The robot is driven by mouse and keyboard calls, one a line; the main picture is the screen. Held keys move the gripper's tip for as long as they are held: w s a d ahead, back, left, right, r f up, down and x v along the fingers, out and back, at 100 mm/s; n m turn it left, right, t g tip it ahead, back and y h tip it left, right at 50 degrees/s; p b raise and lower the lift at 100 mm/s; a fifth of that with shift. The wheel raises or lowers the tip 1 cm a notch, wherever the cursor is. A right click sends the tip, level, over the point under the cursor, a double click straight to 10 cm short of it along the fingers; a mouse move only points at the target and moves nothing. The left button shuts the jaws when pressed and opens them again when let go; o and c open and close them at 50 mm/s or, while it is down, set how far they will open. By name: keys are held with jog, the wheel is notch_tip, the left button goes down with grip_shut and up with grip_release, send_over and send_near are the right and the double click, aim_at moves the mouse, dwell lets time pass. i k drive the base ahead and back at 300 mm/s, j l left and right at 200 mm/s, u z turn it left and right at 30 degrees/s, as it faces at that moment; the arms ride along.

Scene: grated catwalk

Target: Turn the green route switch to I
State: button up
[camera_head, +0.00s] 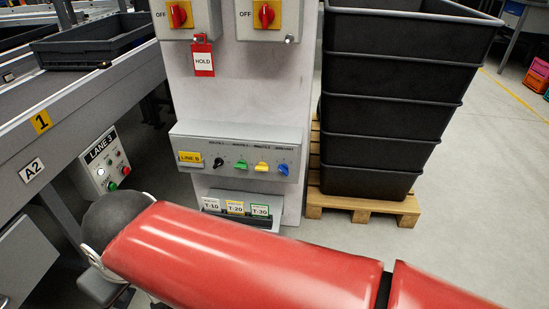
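The green route switch (240,165) is a small knob on the sloped face of a grey control box (240,141) low on a pale column. It sits between a black knob (218,162) on its left and a yellow knob (261,167) on its right. A blue knob (283,169) is at the right end of the row. The green handle looks roughly sideways, but its exact position and the small marks around it are too small to read. My red-covered arm crosses the lower picture, below the box. My gripper is not visible.
A tray of T-10, T-20 and T-30 tags (237,208) sits below the box. Red rotary switches (178,15) and a HOLD tag (203,60) are above. Stacked black crates (385,110) on a pallet (365,205) stand right. A conveyor (80,110) with a LANE panel (106,160) is left.

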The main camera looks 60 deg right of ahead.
aim_at(241, 164)
jog(key=z, duration=1.7)
